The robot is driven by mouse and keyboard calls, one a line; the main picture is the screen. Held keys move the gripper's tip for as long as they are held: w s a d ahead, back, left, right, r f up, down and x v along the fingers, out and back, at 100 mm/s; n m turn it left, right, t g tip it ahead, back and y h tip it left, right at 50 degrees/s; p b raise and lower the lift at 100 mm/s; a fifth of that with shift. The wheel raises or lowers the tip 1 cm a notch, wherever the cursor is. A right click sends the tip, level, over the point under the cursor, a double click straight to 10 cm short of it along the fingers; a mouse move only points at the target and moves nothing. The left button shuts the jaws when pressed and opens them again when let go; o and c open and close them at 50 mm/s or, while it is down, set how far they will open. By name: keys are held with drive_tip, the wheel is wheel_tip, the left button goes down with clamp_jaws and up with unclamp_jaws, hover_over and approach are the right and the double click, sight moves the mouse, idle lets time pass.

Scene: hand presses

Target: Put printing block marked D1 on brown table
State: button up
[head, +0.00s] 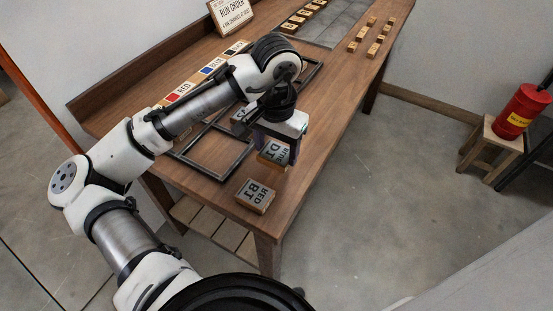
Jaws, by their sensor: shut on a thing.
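The printing block marked D1 (273,153) is a wooden block with a grey lettered top, near the front right edge of the brown table (308,144). My gripper (278,145) points down at it from above and is shut on it. The gripper hides part of the block's upper side. I cannot tell whether the block touches the table top or is held just above it.
A block marked B1 (255,196) sits on the table's near corner. Dark metal frames (222,172) lie to the left. A colour strip (185,88), a run order sign (231,14) and small wooden blocks (372,38) stand farther back. A red canister (522,110) sits on a stool (490,150).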

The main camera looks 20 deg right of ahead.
sight(277, 162)
drive_tip(key=shift+f, duration=2.3)
drive_tip(key=shift+f, duration=0.1)
drive_tip(key=o, duration=1)
drive_tip(key=shift+o, duration=0.2)
wheel_tip(277, 162, up, 12)
drive_tip(key=shift+r, duration=0.15)
